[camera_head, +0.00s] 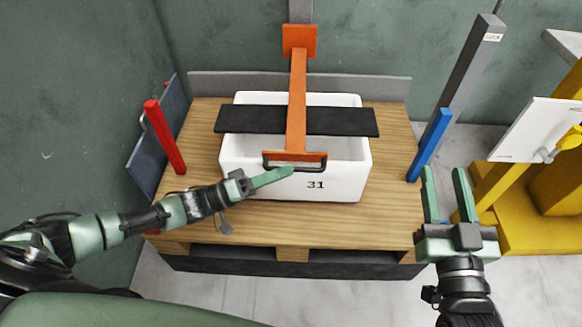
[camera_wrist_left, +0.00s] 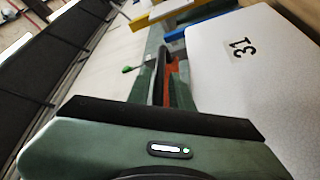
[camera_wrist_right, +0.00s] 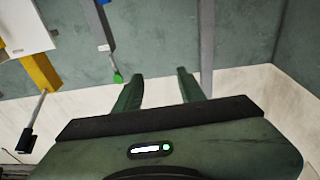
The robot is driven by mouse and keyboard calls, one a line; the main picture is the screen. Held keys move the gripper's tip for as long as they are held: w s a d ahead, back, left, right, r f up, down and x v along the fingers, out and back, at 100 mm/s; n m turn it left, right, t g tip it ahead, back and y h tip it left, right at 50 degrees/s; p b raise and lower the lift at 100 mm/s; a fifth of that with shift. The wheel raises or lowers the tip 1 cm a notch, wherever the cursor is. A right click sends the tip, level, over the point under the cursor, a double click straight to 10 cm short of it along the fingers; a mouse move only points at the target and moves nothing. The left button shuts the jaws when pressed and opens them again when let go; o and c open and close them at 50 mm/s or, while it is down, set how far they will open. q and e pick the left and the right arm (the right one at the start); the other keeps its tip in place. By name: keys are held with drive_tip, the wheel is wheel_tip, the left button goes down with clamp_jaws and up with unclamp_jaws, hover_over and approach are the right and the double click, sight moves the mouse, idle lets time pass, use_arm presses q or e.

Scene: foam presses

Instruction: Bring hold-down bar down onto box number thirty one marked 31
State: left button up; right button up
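The white box marked 31 (camera_head: 340,185) stands on a wooden pallet top, its number facing me; it also shows in the left wrist view (camera_wrist_left: 225,75). The hold-down bar is a black foam bar (camera_head: 345,121) on an orange arm (camera_head: 297,85), lying crosswise over the box and past both its sides. I cannot tell whether it touches the rim. A dark handle (camera_head: 319,168) sits at the arm's front end. My left gripper (camera_head: 285,172) is shut on this handle, at the box's front. My right gripper (camera_head: 444,172) is open and empty, right of the pallet.
The pallet top (camera_head: 220,225) has free room around the box. A red post (camera_head: 165,137) stands at its left edge, a blue post (camera_head: 429,145) at its right. A grey lever (camera_head: 468,70) rises behind the blue post. A yellow frame with a white panel (camera_head: 525,130) is at right.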

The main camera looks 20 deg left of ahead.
use_arm(q)
drive_tip(key=v, duration=0.5)
use_arm(e)
drive_tip(key=shift+d+f+g+h, duration=0.2)
drive_tip(key=shift+f+g+h, duration=0.35)
drive_tip(key=shift+f, duration=0.7)
use_arm(q)
drive_tip(key=shift+d, duration=0.1)
